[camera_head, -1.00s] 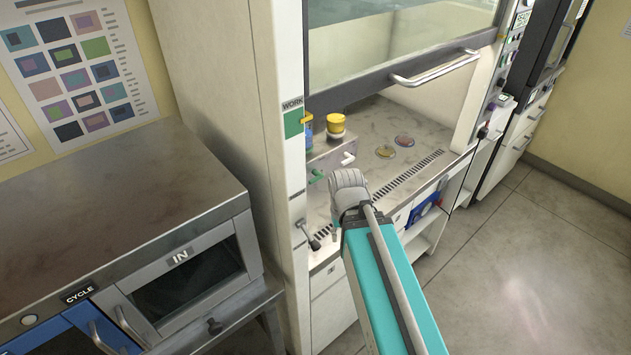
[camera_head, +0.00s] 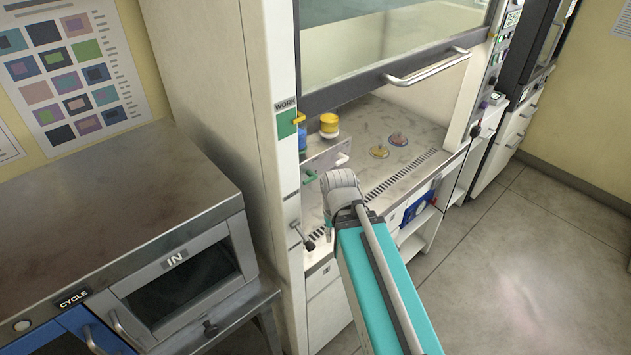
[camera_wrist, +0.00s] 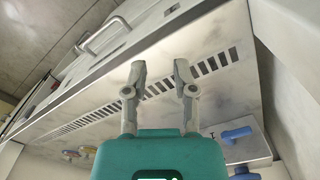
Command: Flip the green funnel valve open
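A small green valve handle (camera_head: 310,176) sticks out low on the front of a grey ledge (camera_head: 325,158) at the left of the hood. A white handle (camera_head: 342,159) sits to its right. In the wrist view my gripper (camera_wrist: 160,72) is open and empty, its two grey fingers apart above the hood's slotted front. A blue handle (camera_wrist: 237,134) shows at lower right there, apart from the fingers. I cannot make out the green handle in that view. In the head view my arm ends just right of and below the green handle, and its fingers are mostly hidden.
A yellow-lidded jar (camera_head: 329,125) and a blue container (camera_head: 302,138) stand by the ledge. Two dishes (camera_head: 388,146) lie on the marbled worktop. The hood's left post (camera_head: 287,170) stands beside the green handle, with a grey lever (camera_head: 303,238) below. The sash (camera_head: 380,70) is raised.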

